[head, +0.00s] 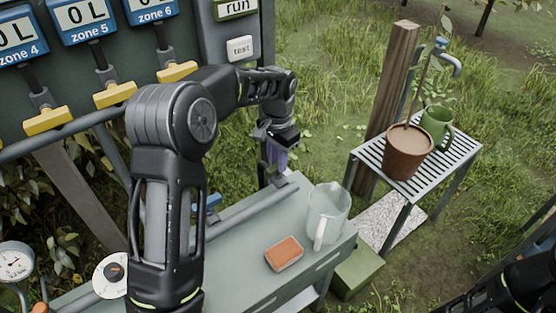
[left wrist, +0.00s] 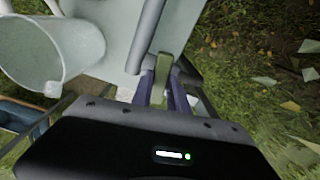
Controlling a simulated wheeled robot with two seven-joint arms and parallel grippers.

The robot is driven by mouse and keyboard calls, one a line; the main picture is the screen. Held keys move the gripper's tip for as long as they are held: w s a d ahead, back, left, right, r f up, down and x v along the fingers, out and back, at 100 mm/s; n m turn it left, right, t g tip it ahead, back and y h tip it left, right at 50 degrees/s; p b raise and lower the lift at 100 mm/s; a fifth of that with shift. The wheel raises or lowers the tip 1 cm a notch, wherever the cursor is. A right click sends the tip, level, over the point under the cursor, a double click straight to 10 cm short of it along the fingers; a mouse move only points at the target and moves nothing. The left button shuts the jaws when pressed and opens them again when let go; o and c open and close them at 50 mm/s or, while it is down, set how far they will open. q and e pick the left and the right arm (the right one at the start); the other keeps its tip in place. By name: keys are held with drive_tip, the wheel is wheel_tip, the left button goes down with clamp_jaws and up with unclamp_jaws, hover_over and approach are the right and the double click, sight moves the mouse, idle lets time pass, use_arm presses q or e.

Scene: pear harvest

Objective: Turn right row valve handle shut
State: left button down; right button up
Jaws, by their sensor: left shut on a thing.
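My left gripper (head: 276,155) reaches down at the right end of a grey pipe (head: 250,209) along the bench. In the left wrist view its purple fingers (left wrist: 168,92) are shut on a flat olive-green handle (left wrist: 178,67) beside the grey pipe, which appears to be the right row valve handle. In the head view that handle is hidden behind the gripper. A blue handle (head: 207,203) shows farther left on the pipe, partly behind my arm. My right arm shows at the lower right corner of the head view; its fingers are out of view.
A clear jug (head: 328,213) and an orange sponge (head: 284,253) stand on the bench (head: 240,262) close to the pipe. A wooden post (head: 391,95) stands behind.

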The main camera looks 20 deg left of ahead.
use_arm(q)
drive_tip(key=shift+m, duration=1)
drive_tip(key=c, duration=1.3)
unclamp_jaws()
drive_tip(key=shift+r, duration=0.15)
wheel_tip(320, 180, up, 8)
drive_tip(key=shift+f+b, duration=0.2)
drive_tip(key=shift+b, duration=0.1)
